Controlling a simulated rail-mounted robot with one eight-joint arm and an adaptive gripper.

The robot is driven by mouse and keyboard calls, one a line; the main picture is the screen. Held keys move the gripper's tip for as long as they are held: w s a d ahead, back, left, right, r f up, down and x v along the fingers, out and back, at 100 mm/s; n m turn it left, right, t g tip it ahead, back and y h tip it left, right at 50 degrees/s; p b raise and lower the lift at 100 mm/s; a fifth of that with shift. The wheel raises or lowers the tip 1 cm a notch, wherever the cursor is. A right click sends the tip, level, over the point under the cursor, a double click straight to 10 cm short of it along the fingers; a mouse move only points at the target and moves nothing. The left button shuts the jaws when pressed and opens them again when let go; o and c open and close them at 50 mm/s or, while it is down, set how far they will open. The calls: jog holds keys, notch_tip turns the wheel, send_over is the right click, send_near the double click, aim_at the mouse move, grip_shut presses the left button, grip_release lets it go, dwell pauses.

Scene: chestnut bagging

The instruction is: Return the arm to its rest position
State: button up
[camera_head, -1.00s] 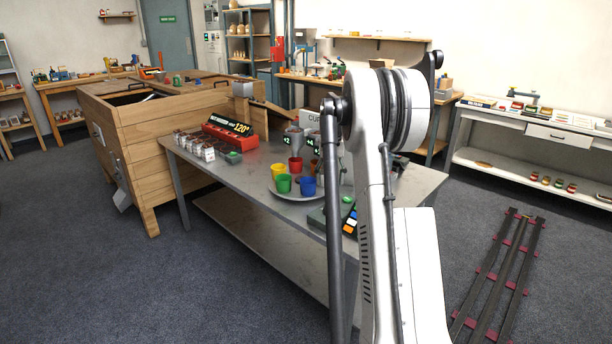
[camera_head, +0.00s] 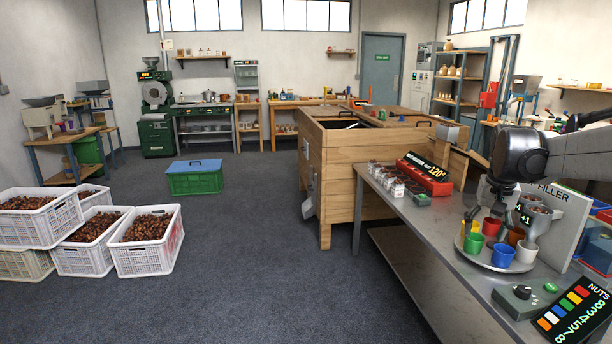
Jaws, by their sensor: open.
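My arm reaches in from the right edge in the head view, over the metal table (camera_head: 425,245). My gripper (camera_head: 484,212) hangs below the dark wrist joint, above or beside the cups on the round tray. Its jaws are open, and I see nothing held between them. The fingertips are small and partly lost against the cups. The cups include a red cup (camera_head: 491,226), a green cup (camera_head: 473,243) and a white cup (camera_head: 526,252). The cup filler (camera_head: 538,218) stands just right of the gripper, partly behind my arm.
The wooden roaster box (camera_head: 340,170) stands behind the table. White crates (camera_head: 148,258) of chestnuts and a green bin (camera_head: 195,182) are on the floor at left. The middle floor is clear.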

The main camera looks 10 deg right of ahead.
jog(key=s+a+r+n+t, duration=0.1)
jog(key=s+a, duration=0.4)
jog(key=a, duration=0.4)
jog(key=s+a+r+n+t, duration=0.1)
jog(key=s+a+r+n, duration=0.1)
jog(key=s+a, duration=0.55)
jog(key=s+a+f+n+t, duration=0.1)
jog(key=s+a+f, duration=0.2)
jog(key=s+a, duration=0.3)
jog(key=s+a+f+n+t+y, duration=0.1)
jog(key=s+a+f+t, duration=0.1)
jog(key=s+a+f, duration=0.2)
jog(key=s+a, duration=0.2)
jog(key=a, duration=0.2)
jog(key=shift+f+n, duration=0.25)
jog(key=shift+n, duration=0.05)
jog(key=shift+s, duration=0.1)
